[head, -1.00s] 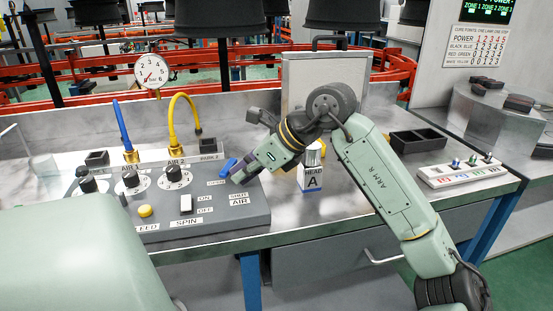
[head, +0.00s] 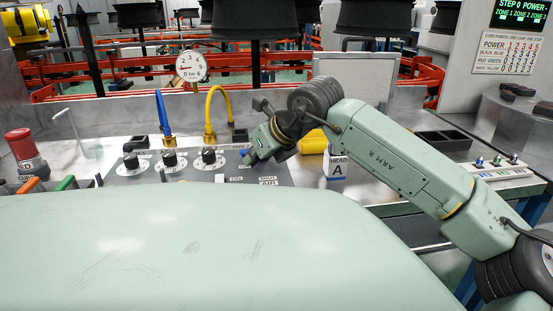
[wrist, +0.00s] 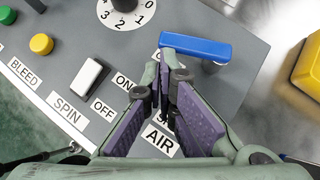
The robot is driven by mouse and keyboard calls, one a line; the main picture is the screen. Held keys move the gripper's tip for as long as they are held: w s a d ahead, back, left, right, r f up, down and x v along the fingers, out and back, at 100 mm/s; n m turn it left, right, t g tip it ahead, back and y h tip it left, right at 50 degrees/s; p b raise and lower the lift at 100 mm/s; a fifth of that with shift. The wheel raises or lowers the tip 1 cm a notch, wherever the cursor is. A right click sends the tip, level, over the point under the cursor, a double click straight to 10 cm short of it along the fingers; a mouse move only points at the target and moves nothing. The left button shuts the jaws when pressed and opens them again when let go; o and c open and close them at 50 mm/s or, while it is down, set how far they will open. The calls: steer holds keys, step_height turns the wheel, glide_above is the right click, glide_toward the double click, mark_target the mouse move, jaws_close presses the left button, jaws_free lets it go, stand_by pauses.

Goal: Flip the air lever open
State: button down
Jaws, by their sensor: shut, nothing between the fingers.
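The air lever (wrist: 195,47) is a blue bar on the grey control panel (wrist: 235,85). In the wrist view it lies nearly crosswise, above the AIR label (wrist: 160,140). A small blue part of it (head: 244,153) shows in the head view. My gripper (wrist: 165,58) is shut and empty, with its purple-padded fingers together. Its tips are at the left end of the lever; I cannot tell whether they touch it. The fingers hide most of the OPEN and SHUT labels.
A white spin switch (wrist: 88,76), a yellow button (wrist: 41,44) and a black dial (wrist: 124,3) sit left of the gripper. A yellow object (wrist: 308,68) stands right of the panel. A gauge (head: 191,66) and a blue hose (head: 164,112) are behind the panel.

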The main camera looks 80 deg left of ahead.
steer(key=shift+s+a, duration=0.35)
steer(key=shift+s, duration=0.15)
steer(key=shift+w, duration=0.2)
